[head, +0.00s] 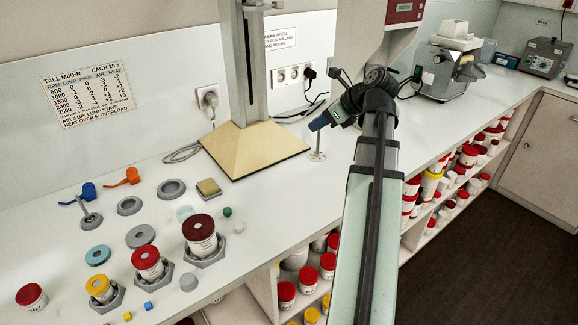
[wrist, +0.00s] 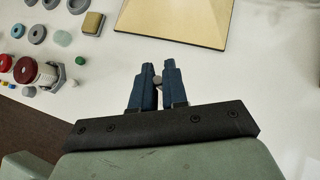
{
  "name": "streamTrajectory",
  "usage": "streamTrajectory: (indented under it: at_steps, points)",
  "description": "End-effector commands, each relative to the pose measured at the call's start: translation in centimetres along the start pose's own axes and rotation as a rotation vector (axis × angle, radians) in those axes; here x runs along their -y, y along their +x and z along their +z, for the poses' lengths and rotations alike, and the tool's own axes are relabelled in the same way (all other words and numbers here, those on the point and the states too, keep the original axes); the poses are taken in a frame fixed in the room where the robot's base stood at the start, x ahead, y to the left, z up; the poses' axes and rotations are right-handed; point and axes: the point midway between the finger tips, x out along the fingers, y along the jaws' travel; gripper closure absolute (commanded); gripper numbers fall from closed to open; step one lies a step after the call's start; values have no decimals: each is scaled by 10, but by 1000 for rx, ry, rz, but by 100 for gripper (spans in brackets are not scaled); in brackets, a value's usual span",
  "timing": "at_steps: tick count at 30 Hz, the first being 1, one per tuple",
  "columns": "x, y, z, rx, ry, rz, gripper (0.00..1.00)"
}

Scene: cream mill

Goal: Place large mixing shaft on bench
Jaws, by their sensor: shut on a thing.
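My gripper (head: 319,123) is over the bench, to the right of the tall mixer's base. It is shut on the large mixing shaft (head: 317,144), a thin grey upright rod with a small round disc at its lower end. The disc is at or just above the white bench (head: 270,205); I cannot tell if it touches. In the wrist view my gripper's blue fingers (wrist: 158,70) close around the shaft's small grey end (wrist: 158,82); the rest of the shaft is hidden there.
The mixer's tan base (head: 255,148) and grey column stand to the left. Rings, hex holders with red-lidded jars (head: 200,236) and blue and orange tools fill the left bench. A grey mill (head: 450,70) stands back right. Bench around the shaft is clear, with cables behind.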

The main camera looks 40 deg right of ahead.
Motion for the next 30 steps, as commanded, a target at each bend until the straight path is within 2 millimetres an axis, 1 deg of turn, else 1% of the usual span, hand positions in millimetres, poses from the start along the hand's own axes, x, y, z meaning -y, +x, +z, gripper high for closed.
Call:
streamTrajectory:
  at_steps: [1,2,12,20,27,30]
  points:
    - [5,0,-3,0,1,1,100]
    - [6,2,-6,0,1,2,100]
    - [4,32,-39,-1,1,3,100]
    - [4,42,-49,0,0,1,100]
    - [4,60,-69,-1,1,2,100]
    - [4,64,-73,0,0,2,100]
